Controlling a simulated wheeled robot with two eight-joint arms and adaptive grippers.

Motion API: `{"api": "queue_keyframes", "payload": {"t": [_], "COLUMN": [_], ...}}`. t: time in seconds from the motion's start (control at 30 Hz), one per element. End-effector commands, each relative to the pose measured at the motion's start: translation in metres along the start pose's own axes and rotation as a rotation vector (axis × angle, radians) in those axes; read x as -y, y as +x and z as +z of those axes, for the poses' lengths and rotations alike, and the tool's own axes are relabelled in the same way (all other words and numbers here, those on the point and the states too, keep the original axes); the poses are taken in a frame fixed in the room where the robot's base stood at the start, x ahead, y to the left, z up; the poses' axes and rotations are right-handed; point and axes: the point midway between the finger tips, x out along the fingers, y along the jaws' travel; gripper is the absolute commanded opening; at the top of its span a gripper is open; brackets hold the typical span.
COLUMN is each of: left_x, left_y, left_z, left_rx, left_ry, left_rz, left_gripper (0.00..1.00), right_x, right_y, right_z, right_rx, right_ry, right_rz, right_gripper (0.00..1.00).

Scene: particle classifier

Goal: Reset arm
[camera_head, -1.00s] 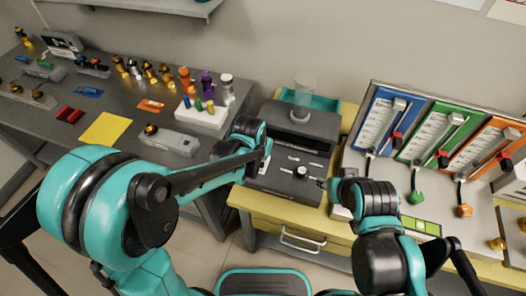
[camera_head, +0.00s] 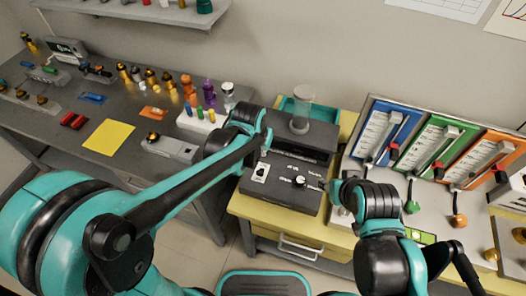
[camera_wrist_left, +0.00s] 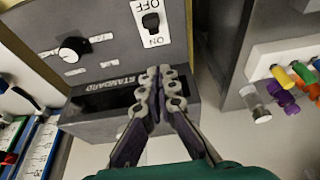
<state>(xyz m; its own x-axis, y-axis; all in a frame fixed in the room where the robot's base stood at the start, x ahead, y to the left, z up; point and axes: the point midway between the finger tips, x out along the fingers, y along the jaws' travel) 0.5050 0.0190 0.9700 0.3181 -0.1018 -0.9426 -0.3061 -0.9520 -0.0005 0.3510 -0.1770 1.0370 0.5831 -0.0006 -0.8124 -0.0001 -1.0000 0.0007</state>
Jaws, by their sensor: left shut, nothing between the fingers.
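The dark grey classifier machine (camera_head: 318,160) stands on a yellow cabinet with a glass cylinder (camera_head: 303,97) on top. Its front has a knob (camera_head: 299,181) and a white-plated rocker switch (camera_head: 260,172); the left wrist view shows the black rocker (camera_wrist_left: 151,22) and a slot marked STANDARD. My left gripper (camera_head: 266,142) is over the machine's left side, near the switch. In the left wrist view its fingers (camera_wrist_left: 160,76) are together and empty, apart from the switch. My right gripper (camera_head: 332,188) is by the machine's front right edge; its fingers are too small to read.
The left bench holds a yellow sheet (camera_head: 109,137), a grey box (camera_head: 170,147) and a white rack (camera_head: 203,121) of colored pegs. A panel with blue, green and orange gauges (camera_head: 431,143) stands at right. Floor shows between bench and cabinet.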

Motion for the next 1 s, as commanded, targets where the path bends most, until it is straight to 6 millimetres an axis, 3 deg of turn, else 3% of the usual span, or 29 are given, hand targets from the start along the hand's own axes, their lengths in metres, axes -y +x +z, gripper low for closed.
{"api": "queue_keyframes", "payload": {"t": [0.2, 0.8, 1.0], "left_x": [0.0, 0.002, 0.03], "left_y": [-0.017, -0.019, -0.055], "left_z": [0.0, 0.001, 0.024], "left_rx": [-0.001, -0.004, -0.052], "left_ry": [0.0, -0.003, -0.058], "left_rz": [0.0, -0.001, -0.021], "left_gripper": [0.0, 0.0, 0.0], "right_x": [0.0, 0.0, 0.0], "right_y": [-0.005, -0.005, -0.005], "right_z": [-0.004, -0.004, -0.004], "right_rx": [0.0, 0.0, 0.0], "right_ry": [0.0, 0.0, 0.0], "right_rz": [0.0, 0.0, 0.0], "right_gripper": [0.4, 0.4, 0.4]}}
